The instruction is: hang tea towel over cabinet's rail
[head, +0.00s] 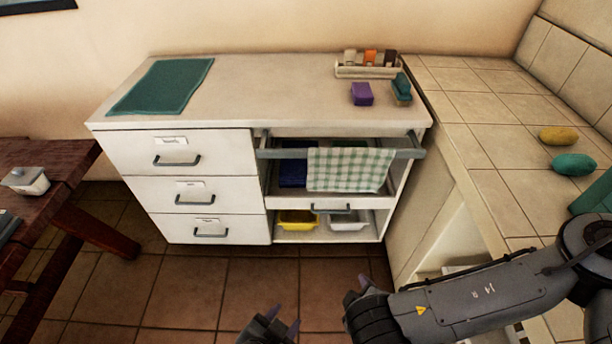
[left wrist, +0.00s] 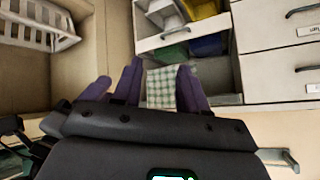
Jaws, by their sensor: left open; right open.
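The green-and-white checked tea towel (head: 349,169) hangs draped over the cabinet's rail (head: 285,153), toward its right part, with its front flap hanging down before the open upper compartment. Its back side is hidden. It also shows in the left wrist view (left wrist: 161,88), beyond the fingers. The white cabinet (head: 150,191) stands against the wall. My left gripper (head: 282,319) is low at the bottom centre, open and apart from the towel; its purple fingers (left wrist: 160,84) show in the left wrist view. My right gripper (head: 357,291) is open and empty, to its right.
A green mat (head: 163,86), a purple block (head: 361,93) and a rack with small bottles (head: 368,69) are on the cabinet top. Yellow (head: 297,220) and white (head: 346,220) bins sit below. A tiled counter (head: 480,130) bounds the right; a wooden table (head: 60,180) stands left.

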